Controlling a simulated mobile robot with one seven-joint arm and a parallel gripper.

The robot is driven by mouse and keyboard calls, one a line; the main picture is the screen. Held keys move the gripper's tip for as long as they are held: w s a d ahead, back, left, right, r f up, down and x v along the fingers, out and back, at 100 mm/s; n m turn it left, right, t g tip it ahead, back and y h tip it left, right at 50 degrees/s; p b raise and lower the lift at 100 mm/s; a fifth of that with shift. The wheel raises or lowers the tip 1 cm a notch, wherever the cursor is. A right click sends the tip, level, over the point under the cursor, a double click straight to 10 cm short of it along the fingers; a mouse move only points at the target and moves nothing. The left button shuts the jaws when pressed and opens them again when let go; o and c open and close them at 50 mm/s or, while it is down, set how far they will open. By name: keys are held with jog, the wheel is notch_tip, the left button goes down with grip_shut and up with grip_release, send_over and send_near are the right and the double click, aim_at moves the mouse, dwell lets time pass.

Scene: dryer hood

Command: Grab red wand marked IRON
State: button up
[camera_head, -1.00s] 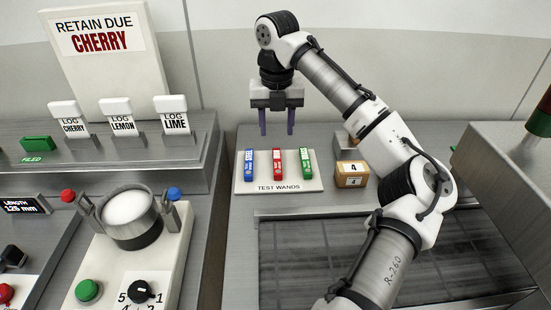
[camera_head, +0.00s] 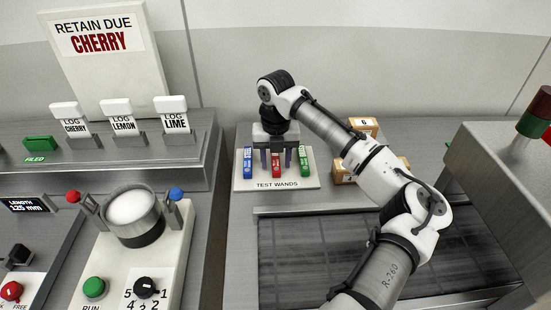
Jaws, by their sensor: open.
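The red wand (camera_head: 276,165) lies in the middle of the white TEST WANDS tray (camera_head: 240,184), between a blue wand (camera_head: 247,161) on the left and a green wand (camera_head: 304,160) on the right. Its marking is too small to read. My gripper (camera_head: 276,164) points down, open, low over the tray. The far end of the red wand is hidden behind the gripper. I cannot tell whether the fingers touch it.
Tan numbered boxes (camera_head: 364,126) stand right of the tray, partly behind my arm. A dark grated panel (camera_head: 300,250) lies in front. A raised grey shelf with LOG tags (camera_head: 124,122) stands at left, above a round cup (camera_head: 133,212) on a white stand.

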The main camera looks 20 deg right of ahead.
grip_shut()
dwell(0.3)
